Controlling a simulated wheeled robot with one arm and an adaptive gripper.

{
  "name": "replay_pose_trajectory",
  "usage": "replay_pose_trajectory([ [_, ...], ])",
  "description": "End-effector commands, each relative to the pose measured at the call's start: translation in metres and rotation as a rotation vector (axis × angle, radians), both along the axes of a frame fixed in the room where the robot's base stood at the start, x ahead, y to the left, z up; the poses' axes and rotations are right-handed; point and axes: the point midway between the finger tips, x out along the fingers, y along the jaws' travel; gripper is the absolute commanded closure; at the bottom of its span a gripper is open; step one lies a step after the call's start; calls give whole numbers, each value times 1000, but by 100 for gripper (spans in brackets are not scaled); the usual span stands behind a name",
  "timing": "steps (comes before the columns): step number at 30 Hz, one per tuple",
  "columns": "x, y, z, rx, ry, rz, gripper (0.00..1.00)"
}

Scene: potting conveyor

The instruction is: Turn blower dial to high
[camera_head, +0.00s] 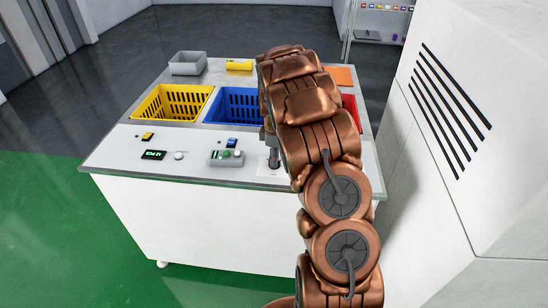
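No dial marked as a blower dial can be made out. On the front of the white worktop (120,158), a small white round knob or button (179,155) sits beside a black display with green text (153,155). To its right is a grey control box (226,158) with green and pale round parts on top. My gripper (273,166) points down at a pale square patch on the worktop, right of the grey box. My copper-coloured arm hides what lies behind and right of it. The fingers are too small and partly covered to tell if they are open.
A yellow basket (148,104), a blue basket (213,113) and a partly hidden red one (349,101) are set in the worktop. Behind stand a grey bin (188,56) and a yellow item (239,65). A white vented cabinet (430,140) stands close on the right. Green floor (50,230) is clear at left.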

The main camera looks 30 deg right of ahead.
Motion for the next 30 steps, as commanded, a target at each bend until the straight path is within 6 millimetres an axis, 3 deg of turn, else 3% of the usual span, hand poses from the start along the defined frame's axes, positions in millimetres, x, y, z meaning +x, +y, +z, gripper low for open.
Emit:
replay_pose_trajectory([
  [8, 0, 0, 0, 0, 0, 0, 100],
  [20, 0, 0, 0, -1, -2, -15, 100],
  [30, 1, 0, -4, -1, -4, -183, 100],
])
